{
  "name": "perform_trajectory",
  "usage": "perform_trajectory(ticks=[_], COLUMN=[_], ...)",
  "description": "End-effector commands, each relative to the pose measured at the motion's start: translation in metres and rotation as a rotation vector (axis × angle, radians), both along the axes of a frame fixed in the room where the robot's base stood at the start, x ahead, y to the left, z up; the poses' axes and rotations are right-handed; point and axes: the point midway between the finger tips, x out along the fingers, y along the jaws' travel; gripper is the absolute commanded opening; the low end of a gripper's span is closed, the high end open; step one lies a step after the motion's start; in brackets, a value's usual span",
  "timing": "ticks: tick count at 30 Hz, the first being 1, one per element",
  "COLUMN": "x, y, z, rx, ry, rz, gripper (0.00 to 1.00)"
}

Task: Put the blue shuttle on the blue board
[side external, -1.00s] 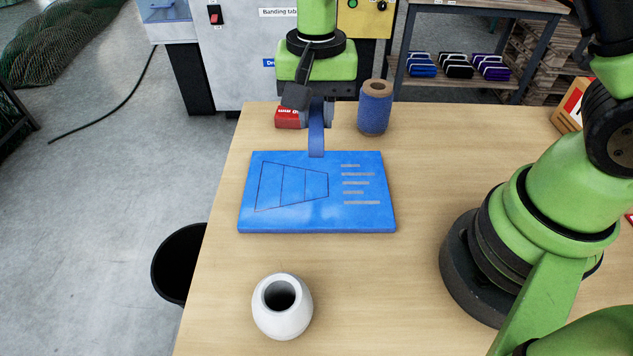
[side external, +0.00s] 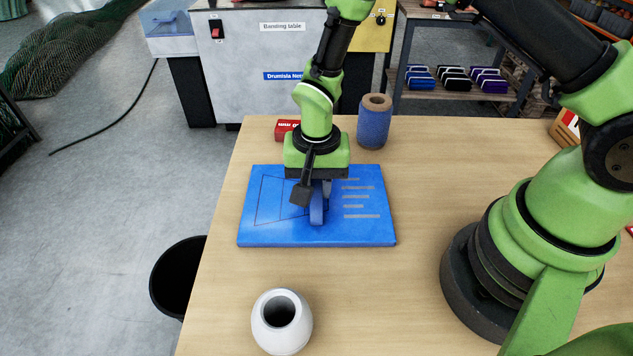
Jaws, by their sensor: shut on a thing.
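The blue board (side external: 265,235) lies flat on the wooden table, with a net drawing on its left part and pale bars on its right. My gripper (side external: 316,192) points down over the middle of the board. It is shut on the blue shuttle (side external: 317,208), a narrow blue piece held upright. The shuttle's lower end is at or just above the board's surface; I cannot tell whether it touches. My gripper hides the shuttle's upper part and some of the board's back edge.
A blue twine spool (side external: 374,122) and a red box (side external: 286,129) stand behind the board. A white vase (side external: 282,322) stands in front. A black bin (side external: 178,278) is on the floor beyond the table's left edge. Table (side external: 400,290) right of the vase is clear.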

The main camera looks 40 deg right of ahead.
Motion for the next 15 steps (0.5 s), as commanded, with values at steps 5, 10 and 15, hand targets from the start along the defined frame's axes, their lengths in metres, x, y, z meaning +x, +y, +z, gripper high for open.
perform_trajectory(ticks=[5,10,15], x=[0.0000,0.0001,0.0001], y=[0.0000,0.0001,0.0001], z=[-0.0014,-0.0022,-0.0022], rx=[-0.001,0.000,0.000], ry=[0.001,0.000,0.000], rz=[0.000,0.000,0.000], gripper=[0.00,0.46,0.46])
